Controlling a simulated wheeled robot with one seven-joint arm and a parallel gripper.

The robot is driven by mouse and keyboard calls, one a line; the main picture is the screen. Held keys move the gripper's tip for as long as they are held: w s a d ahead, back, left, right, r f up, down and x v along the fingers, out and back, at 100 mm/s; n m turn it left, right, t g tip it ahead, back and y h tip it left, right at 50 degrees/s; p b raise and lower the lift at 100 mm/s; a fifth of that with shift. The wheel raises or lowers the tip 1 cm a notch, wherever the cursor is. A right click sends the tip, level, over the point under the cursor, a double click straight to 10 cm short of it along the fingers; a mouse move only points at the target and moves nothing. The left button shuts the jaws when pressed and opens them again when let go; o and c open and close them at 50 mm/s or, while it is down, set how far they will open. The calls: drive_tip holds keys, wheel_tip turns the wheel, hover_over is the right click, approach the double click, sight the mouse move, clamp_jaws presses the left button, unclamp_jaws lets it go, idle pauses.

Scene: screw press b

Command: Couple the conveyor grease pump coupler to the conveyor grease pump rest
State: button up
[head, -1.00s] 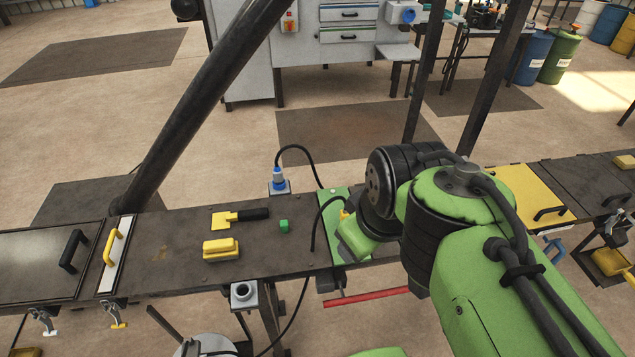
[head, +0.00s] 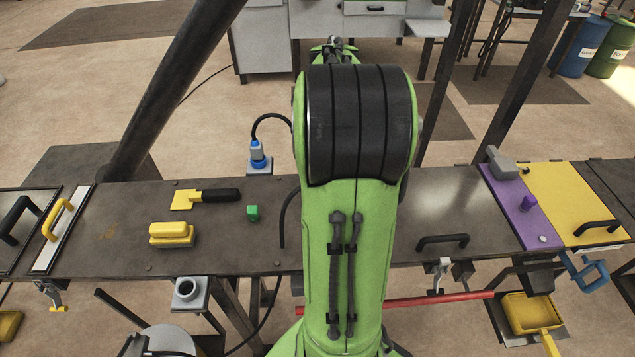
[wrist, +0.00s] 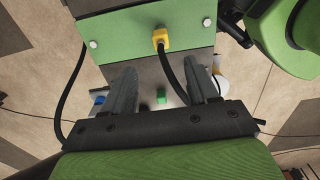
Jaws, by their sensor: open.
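A blue connector (head: 257,152) with a black cable stands upright in a blue and grey seat at the bench's far edge. A grey block with a round opening (head: 187,290) sits below the near edge. In the wrist view a yellow fitting (wrist: 160,38) with a black cable is on a green panel (wrist: 118,45); my arm hides that panel in the head view. I cannot tell for certain which of these are the coupler and rest. My gripper (wrist: 160,82) is open and empty, with the bench and black cable seen between its fingers.
A dark slanted post (head: 175,90) rises at the back left. A purple panel (head: 510,208) lies at the right.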

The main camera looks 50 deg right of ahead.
wheel_tip(320, 180, down, 14)
drive_tip(key=b, duration=0.3)
drive_tip(key=shift+f, duration=0.25)
drive_tip(key=shift+s, duration=0.1)
drive_tip(key=shift+r, duration=0.15)
clamp_jaws()
